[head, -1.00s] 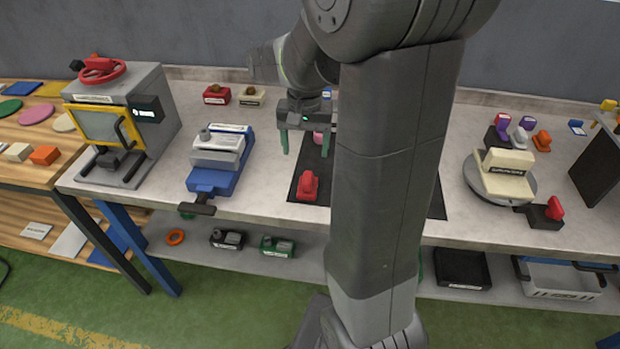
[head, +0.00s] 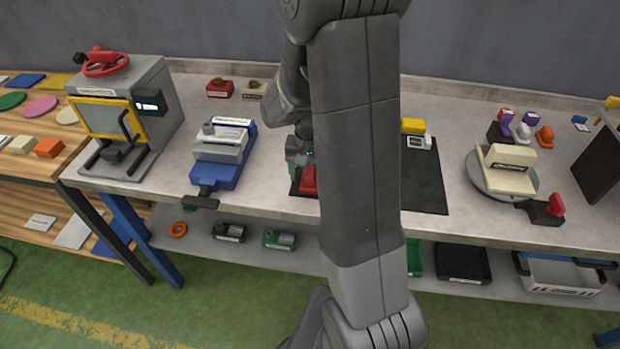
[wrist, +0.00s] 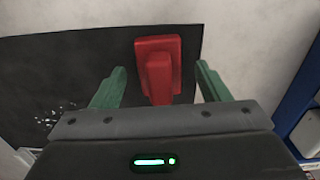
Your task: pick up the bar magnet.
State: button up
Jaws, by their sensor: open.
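A red piece (head: 308,181) with a flat base and a raised grip rests on the black mat (head: 427,183); I cannot tell for sure that it is the bar magnet. In the wrist view the red piece (wrist: 159,68) lies between the two green fingers, with a gap on each side. My gripper (wrist: 160,72) is open and holds nothing; I cannot tell its exact height above the mat. In the head view my gripper (head: 299,158) is just above and behind the red piece, partly hidden by my arm.
A blue and grey vise (head: 219,158) stands to the left, its blue edge also showing at right in the wrist view. A yellow and white item (head: 414,127) sits on the mat's far part. A round turntable (head: 475,183) carries a cream block to the right.

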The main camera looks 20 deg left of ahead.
aim_at(310, 171)
jog(key=c, duration=1.2)
jog(key=shift+r, duration=0.15)
notch_tip(310, 171, up, 10)
jog(key=shift+f, duration=0.1)
